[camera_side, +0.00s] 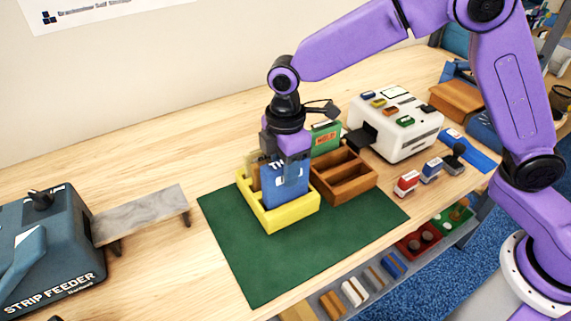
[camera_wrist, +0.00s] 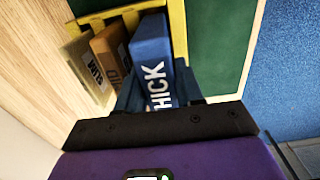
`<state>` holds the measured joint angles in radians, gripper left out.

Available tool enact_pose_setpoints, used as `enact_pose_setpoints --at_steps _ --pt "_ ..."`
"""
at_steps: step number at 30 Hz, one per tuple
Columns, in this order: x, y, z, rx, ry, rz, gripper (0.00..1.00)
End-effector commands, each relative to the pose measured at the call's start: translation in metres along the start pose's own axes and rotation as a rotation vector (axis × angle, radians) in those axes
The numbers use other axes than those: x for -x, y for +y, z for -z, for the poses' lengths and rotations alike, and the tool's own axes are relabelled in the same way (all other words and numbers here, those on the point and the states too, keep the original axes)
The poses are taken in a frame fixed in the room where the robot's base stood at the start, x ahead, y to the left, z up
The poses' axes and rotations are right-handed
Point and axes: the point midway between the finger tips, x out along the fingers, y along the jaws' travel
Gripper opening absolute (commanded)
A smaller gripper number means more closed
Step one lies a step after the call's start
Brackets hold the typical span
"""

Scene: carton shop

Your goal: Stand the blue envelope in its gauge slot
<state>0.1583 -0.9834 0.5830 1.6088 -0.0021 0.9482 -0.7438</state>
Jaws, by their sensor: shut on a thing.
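The blue envelope (camera_side: 287,187) is thick and upright, with white lettering that reads "THICK" in part; it also shows in the wrist view (camera_wrist: 152,50). My gripper (camera_side: 284,160) is shut on its upper part, one finger on each side in the wrist view (camera_wrist: 158,92). The envelope's lower part is behind the front wall of the yellow box (camera_side: 292,218), so I cannot tell whether it touches the floor. A brown wooden tray (camera_side: 352,191) with divided slots stands just right of the yellow box. Which slot is the blue envelope's gauge slot is not readable.
A tan envelope (camera_wrist: 85,62) and an orange-brown one (camera_wrist: 112,48) stand left of the blue envelope in the yellow box. A green envelope (camera_side: 325,136) stands at the wooden tray's back. A white machine (camera_side: 408,135) is behind right. The green mat's (camera_side: 262,262) front is clear.

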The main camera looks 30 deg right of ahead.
Motion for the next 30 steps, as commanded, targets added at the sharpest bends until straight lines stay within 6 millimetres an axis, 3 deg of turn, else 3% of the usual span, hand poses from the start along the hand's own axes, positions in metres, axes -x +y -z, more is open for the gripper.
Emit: enact_pose_setpoints --at_steps 30 --pt "-0.015 0.0 0.0 0.0 0.0 0.0 0.1"
